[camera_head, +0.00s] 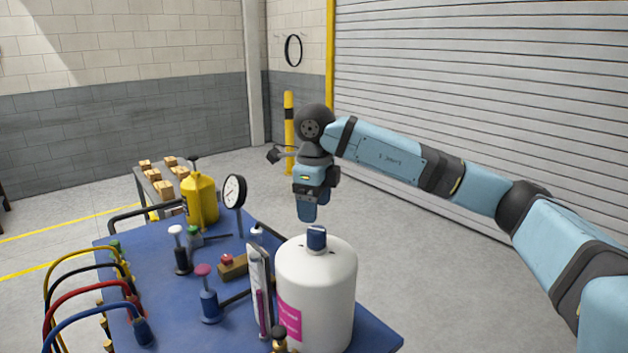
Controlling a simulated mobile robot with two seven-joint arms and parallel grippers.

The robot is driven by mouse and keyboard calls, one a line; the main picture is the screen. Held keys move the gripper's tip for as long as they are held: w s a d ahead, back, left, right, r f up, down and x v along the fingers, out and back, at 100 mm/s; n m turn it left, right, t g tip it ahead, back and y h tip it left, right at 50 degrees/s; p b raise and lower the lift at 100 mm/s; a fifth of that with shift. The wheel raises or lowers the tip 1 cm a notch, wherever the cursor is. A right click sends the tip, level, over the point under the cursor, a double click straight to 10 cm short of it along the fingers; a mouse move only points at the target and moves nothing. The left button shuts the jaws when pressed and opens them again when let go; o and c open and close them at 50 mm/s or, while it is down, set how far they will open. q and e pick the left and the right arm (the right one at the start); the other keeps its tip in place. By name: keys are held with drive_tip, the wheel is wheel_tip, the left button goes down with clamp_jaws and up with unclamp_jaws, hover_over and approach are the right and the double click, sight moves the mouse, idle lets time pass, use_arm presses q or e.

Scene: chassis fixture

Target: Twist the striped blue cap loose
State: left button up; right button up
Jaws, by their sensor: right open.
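The striped blue cap (316,238) sits on top of a large white bottle (335,290) with a pink label. The bottle stands upright at the front right of the blue table. My right gripper (307,212) hangs pointing down just above the cap, with a small gap between them in the picture. It is open and nothing shows between its fingers. My left gripper is not in view.
On the blue table (180,305) stand a yellow jug (200,198), a round gauge (234,192), several valves and a slim upright panel (261,290) close beside the bottle. Coloured hoses (85,290) arch along the left edge. Floor to the right is clear.

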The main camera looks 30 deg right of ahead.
sight(314, 229)
wheel_tip(314, 229, down, 7)
drive_tip(key=shift+f+p, duration=0.1)
drive_tip(key=shift+p, duration=0.25)
drive_tip(key=shift+c, duration=0.5)
drive_tip(key=c, duration=1)
drive_tip(key=shift+o, duration=0.2)
drive_tip(key=shift+n+b, duration=0.55)
drive_tip(key=shift+n, duration=0.65)
drive_tip(key=shift+a+n, duration=0.1)
drive_tip(key=shift+n, duration=0.8)
drive_tip(key=shift+s+f+n+b, duration=0.1)
drive_tip(key=shift+f+n+b, duration=0.05)
drive_tip(key=shift+n+b, duration=0.65)
drive_tip(key=shift+n, duration=1.2)
